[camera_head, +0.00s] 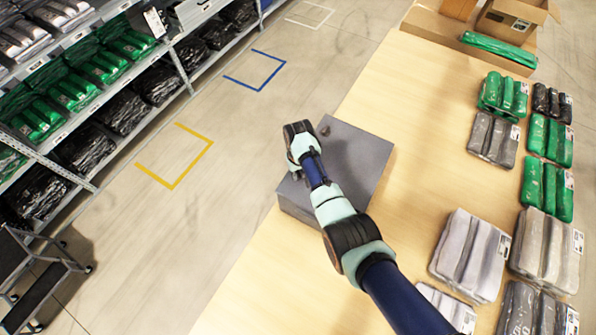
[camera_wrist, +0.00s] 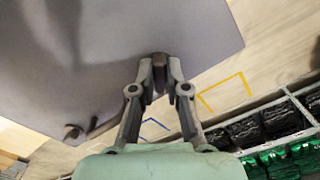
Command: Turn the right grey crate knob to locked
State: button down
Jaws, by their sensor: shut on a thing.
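The grey crate (camera_head: 360,150) sits at the left edge of the wooden table; its flat grey surface also fills the upper part of the wrist view (camera_wrist: 205,30). My gripper (camera_wrist: 160,68) is shut on a small dark knob (camera_wrist: 160,60) on the crate, one fingertip on each side. A second dark knob (camera_wrist: 72,131) is at the lower left of the wrist view. One knob (camera_head: 324,130) shows at the crate's far corner in the head view. My arm hides the gripped knob and the fingertips there. I cannot read a locked mark.
Grey and green packed garments (camera_head: 492,138) lie in stacks on the right of the table (camera_head: 410,115). An open cardboard box (camera_head: 512,20) is at the far end. Shelves of bagged clothes (camera_head: 100,75) stand at left, across clear floor with yellow and blue tape.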

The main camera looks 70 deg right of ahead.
jog(key=n, duration=0.3)
jog(key=shift+d+n, duration=0.1)
jog(key=shift+n, duration=0.2)
jog(key=shift+d+n+p, duration=0.1)
jog(key=shift+n+p, duration=0.25)
jog(key=shift+n, duration=1.55)
jog(key=c, duration=1.2)
grip_release()
jog(key=shift+o, duration=0.2)
notch_tip(320, 180, up, 12)
